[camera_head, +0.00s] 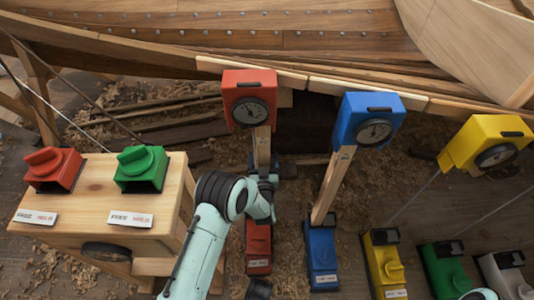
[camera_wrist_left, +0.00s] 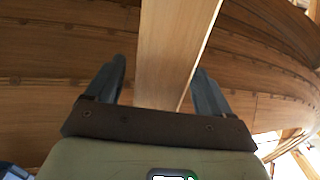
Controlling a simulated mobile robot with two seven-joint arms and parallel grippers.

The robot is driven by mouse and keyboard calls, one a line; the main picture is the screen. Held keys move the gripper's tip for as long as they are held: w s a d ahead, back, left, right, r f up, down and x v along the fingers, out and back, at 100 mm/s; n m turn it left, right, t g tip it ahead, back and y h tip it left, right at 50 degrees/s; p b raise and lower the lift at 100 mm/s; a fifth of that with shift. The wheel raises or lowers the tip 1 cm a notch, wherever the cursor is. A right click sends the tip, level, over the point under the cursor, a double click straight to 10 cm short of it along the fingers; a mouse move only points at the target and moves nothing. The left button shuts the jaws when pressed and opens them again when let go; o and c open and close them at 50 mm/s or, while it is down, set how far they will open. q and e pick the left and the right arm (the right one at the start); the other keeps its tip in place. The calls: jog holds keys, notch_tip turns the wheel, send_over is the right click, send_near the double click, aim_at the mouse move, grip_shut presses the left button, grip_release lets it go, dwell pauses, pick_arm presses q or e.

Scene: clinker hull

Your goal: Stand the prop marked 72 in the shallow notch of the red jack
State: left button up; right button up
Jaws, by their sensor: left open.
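A pale wooden prop (camera_head: 262,148) stands roughly upright below the red gauge box (camera_head: 249,97); I cannot read a number on it. The red jack (camera_head: 258,245) is on the ground below. My left gripper (camera_head: 267,172) is at the prop's middle in the head view, its arm hiding the prop's lower end and the jack's top, so I cannot tell whether they meet. In the left wrist view the open fingers (camera_wrist_left: 157,88) stand either side of the prop (camera_wrist_left: 172,50), with gaps visible.
A second prop (camera_head: 332,185) leans between the blue gauge box (camera_head: 369,118) and blue jack (camera_head: 321,252). Yellow (camera_head: 384,265) and green (camera_head: 444,270) jacks stand right. A wooden bench (camera_head: 95,205) with red and green blocks stands left. The hull (camera_head: 200,40) hangs above.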

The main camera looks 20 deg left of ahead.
pick_arm(q)
jog(key=s+d+r+p, duration=0.4)
jog(key=s+d, duration=0.1)
jog(key=s, duration=0.5)
jog(key=s+d+r+p, duration=0.4)
jog(key=s+d, duration=0.1)
jog(key=s, duration=0.5)
jog(key=w+a+r+m+t+h+p, duration=0.1)
jog(key=w+r+m+h+p, duration=0.1)
jog(key=r+p, duration=0.5)
jog(key=w+r+m+h+p, duration=0.3)
jog(key=w+r+h+p, duration=0.2)
jog(key=r, duration=0.5)
jog(key=shift+a+t+h+p, duration=0.35)
jog(key=shift+t+h+p, duration=0.05)
jog(key=shift+p, duration=0.5)
pick_arm(e)
jog(key=w+r, duration=0.2)
jog(key=r, duration=1)
jog(key=w+r+t, duration=0.1)
jog(key=w+r, duration=0.1)
jog(key=r, duration=1.1)
pick_arm(q)
jog(key=shift+s+f, duration=0.1)
